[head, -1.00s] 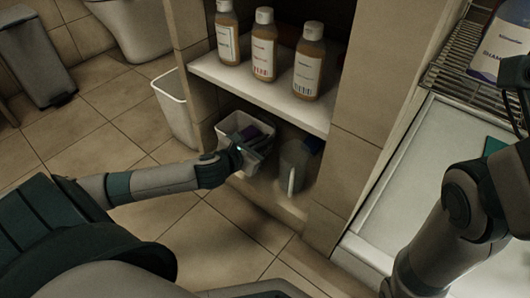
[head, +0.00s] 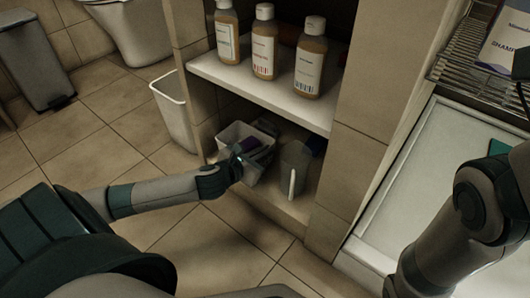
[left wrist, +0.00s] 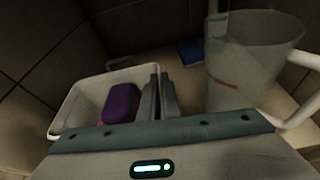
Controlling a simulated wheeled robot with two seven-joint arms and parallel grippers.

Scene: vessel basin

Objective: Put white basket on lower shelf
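The white basket (head: 229,134) is in the lower compartment of the tiled shelf unit, with a purple item (head: 249,145) inside. The lower shelf (head: 294,210) shows in front of it. My left gripper (head: 264,150) reaches in at the basket's right side. In the left wrist view, the two fingers (left wrist: 159,97) are close together at the right wall of the basket (left wrist: 75,98), one on each side, seemingly shut on it. The basket's underside is hidden by my arm. My right arm is at the right of the head view; its gripper does not show.
A clear pitcher (head: 294,167) with a handle stands close to the right of the basket; it is large in the left wrist view (left wrist: 245,60). A blue item lies behind it. Several bottles (head: 264,45) stand on the upper shelf (head: 255,92). A white bin (head: 173,110) stands left of the unit.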

